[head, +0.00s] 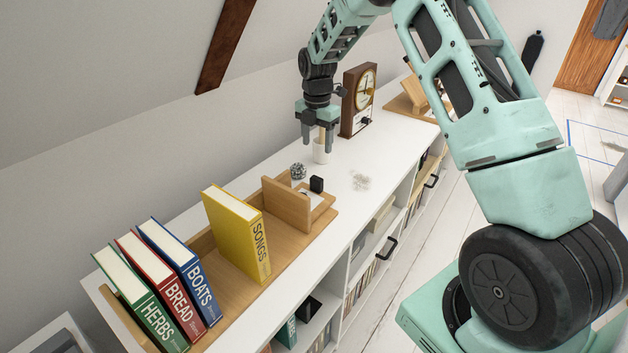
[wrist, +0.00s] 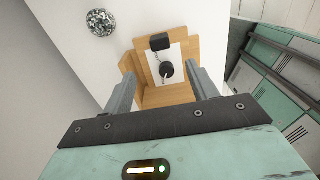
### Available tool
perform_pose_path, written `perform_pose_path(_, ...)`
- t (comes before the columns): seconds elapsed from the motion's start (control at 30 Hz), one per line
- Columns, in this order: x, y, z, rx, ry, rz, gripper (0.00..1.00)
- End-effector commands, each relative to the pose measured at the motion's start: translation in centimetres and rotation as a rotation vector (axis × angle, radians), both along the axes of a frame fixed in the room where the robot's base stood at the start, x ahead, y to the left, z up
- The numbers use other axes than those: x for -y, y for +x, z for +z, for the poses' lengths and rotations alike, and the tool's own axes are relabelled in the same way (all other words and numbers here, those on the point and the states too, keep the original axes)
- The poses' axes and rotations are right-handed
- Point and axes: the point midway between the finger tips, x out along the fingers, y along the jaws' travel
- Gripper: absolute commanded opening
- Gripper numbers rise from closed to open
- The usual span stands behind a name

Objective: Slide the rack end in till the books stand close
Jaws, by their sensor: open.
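The wooden book rack (head: 205,243) lies along the white cabinet top. Green HERBS (head: 142,302), red BREAD (head: 168,286) and blue BOATS (head: 186,268) stand together at its left end. Yellow SONGS (head: 237,234) stands apart, with a wide gap to BOATS. The upright rack end (head: 287,207) is to the right of SONGS, with a smaller gap between. A black block (head: 316,184) stands behind the rack end; the wrist view shows it too (wrist: 160,42), beside a round black knob (wrist: 167,70). My gripper (head: 317,146) is open and empty, above and beyond the rack end, pointing down.
A dark speckled ball (head: 298,171) sits close beside the rack end. A brown clock (head: 358,99) and a wooden stand (head: 412,97) are farther along. The front strip of the cabinet top is mostly clear.

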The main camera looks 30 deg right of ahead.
Motion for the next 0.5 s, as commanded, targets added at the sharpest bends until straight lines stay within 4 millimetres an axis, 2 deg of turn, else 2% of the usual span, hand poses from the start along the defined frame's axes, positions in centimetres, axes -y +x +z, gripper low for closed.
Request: perform_pose_path(0.5, -0.1, -0.1, -10.6, -0.004, 0.001, -0.001, 0.58)
